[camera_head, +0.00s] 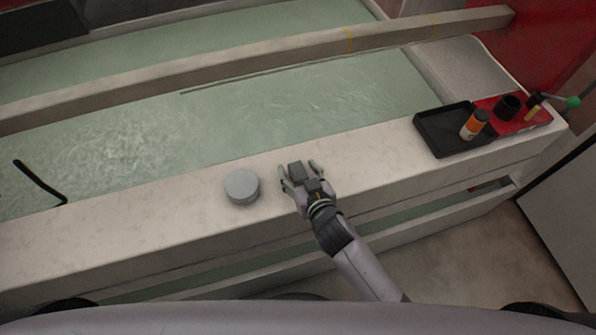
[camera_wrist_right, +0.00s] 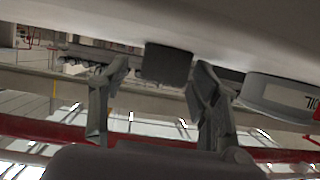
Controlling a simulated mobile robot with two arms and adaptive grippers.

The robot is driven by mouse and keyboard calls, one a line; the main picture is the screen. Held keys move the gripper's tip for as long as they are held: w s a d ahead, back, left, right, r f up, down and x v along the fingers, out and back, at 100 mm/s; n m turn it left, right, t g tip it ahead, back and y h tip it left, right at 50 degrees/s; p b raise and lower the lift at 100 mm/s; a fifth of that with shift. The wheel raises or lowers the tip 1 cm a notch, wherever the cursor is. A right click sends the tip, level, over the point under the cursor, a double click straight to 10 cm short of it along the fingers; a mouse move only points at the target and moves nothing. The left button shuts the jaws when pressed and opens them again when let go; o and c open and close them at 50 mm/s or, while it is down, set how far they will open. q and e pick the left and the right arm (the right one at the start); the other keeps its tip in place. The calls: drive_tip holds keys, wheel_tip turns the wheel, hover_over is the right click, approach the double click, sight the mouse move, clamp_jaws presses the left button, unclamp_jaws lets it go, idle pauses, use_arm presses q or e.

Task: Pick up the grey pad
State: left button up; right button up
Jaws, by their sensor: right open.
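The grey pad (camera_head: 296,171) is a small dark grey block on the pale ledge. In the right wrist view the pad (camera_wrist_right: 167,63) shows between the two fingers, against the pale surface at the top of the picture. My right gripper (camera_head: 299,170) is open, with one finger on each side of the pad. I cannot tell whether either finger touches it. My left gripper is not in view.
A round light grey disc (camera_head: 242,186) lies on the ledge (camera_head: 375,155) just left of the gripper; it shows at the right in the wrist view (camera_wrist_right: 282,94). A black tray (camera_head: 432,135) with an orange bottle (camera_head: 473,125) stands further right. A black bent rod (camera_head: 40,183) lies far left.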

drive_tip(key=shift+c, duration=0.4)
drive_tip(key=c, duration=0.8)
drive_tip(key=shift+c, duration=0.2)
